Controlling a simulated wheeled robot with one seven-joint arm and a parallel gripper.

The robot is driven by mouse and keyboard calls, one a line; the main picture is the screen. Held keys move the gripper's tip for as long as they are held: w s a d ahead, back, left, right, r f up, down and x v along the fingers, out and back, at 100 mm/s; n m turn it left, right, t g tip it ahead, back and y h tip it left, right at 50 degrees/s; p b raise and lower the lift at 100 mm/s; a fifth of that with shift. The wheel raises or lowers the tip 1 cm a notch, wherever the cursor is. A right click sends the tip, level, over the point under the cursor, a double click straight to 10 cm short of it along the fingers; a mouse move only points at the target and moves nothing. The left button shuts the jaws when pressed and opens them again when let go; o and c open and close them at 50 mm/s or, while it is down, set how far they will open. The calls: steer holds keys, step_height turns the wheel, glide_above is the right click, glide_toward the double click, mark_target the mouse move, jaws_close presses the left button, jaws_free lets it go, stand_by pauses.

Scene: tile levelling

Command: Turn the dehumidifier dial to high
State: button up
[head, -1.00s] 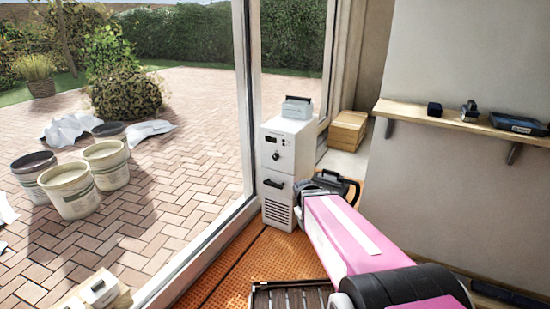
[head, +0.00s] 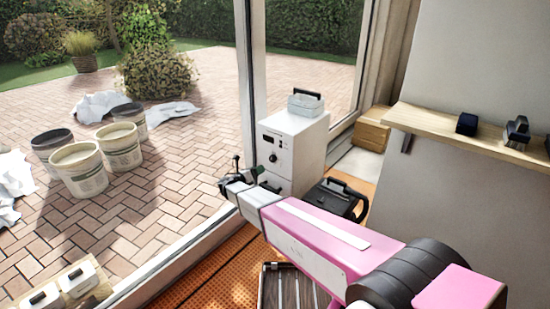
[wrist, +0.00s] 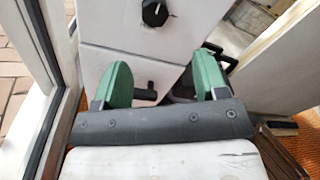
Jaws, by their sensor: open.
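The white dehumidifier (head: 308,141) stands by the glass door frame. Its black round dial (head: 273,158) is on the upper front panel; the dial also shows at the top of the wrist view (wrist: 154,13). My gripper (wrist: 163,78) is open and empty, its two green fingers apart in front of the dehumidifier's lower front. The dial lies beyond the fingertips, apart from them. In the head view my gripper (head: 243,170) is just left of and below the dial and hides part of the lower front. I cannot read the dial's setting.
A grey case (head: 305,103) sits on top of the dehumidifier. A black case (head: 341,199) stands on the floor to its right. The door frame (wrist: 42,80) is close on the left in the wrist view. A wall shelf (head: 440,122) is at right.

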mark_target(271, 160)
steer(key=shift+n, duration=0.4)
steer(key=x, duration=1)
steer(key=shift+w+a+r, duration=0.1)
steer(key=shift+w+a, duration=0.05)
steer(key=shift+w, duration=0.4)
steer(key=c, duration=0.9)
